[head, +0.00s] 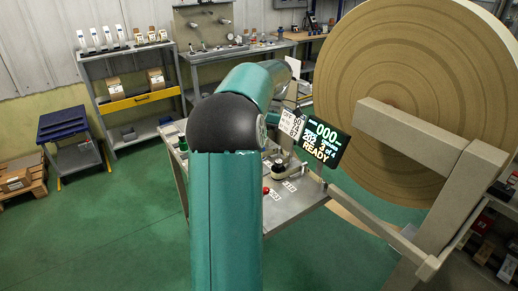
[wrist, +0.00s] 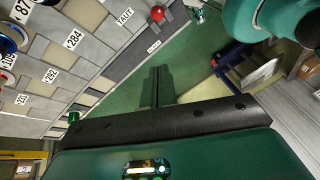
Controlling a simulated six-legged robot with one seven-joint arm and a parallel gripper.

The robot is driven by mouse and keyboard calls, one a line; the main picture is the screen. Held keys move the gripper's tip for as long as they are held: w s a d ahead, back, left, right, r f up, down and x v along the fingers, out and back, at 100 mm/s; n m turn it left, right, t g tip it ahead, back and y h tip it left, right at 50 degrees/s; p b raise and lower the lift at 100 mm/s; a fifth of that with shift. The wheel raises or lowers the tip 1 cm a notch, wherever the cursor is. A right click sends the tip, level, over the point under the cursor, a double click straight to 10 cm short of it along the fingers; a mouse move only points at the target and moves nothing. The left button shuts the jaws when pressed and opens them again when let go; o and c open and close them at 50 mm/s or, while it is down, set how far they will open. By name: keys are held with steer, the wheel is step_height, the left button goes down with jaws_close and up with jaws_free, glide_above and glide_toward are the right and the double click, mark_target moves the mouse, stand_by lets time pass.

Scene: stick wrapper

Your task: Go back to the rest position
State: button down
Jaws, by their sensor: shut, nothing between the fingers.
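My gripper (wrist: 158,85) shows in the wrist view as two dark green fingers held together with nothing between them. It is over green floor, beside the edge of a grey work table (wrist: 60,55), and touches nothing that I can see. In the head view my teal arm rises through the middle and bends away over the table (head: 300,204); the gripper itself is hidden there. A red ball knob (wrist: 157,13) stands by a "TAUT" label in the wrist view, and a red knob also shows in the head view (head: 266,190).
A large brown disc (head: 405,80) on a beige frame (head: 450,190) fills the right side. A dark display (head: 325,145) reads "READY". Shelving (head: 140,100), a blue-topped stand (head: 62,125) and a pallet (head: 22,182) stand at left. Green floor (head: 120,230) is clear at front left.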

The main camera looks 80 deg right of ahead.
stand_by(0.4)
steer(key=w+a+r+m+h, duration=0.1)
steer(key=w+a+r, duration=0.2)
steer(key=w+a, duration=0.8)
steer(key=w+a+r+m+h, duration=0.1)
steer(key=w+a+r+h, duration=0.1)
steer(key=w+a, duration=0.9)
steer(key=s+a+f+m+t, duration=0.1)
steer(key=s+a+f+t, duration=0.1)
steer(key=a, duration=1.3)
steer(key=s+a+f+m+t+h, duration=0.1)
steer(key=s+a, duration=0.1)
steer(key=a, duration=1.3)
steer(key=shift+a+f+m+t, duration=0.3)
steer(key=shift+a+f+t, duration=0.05)
steer(key=shift+t, duration=0.05)
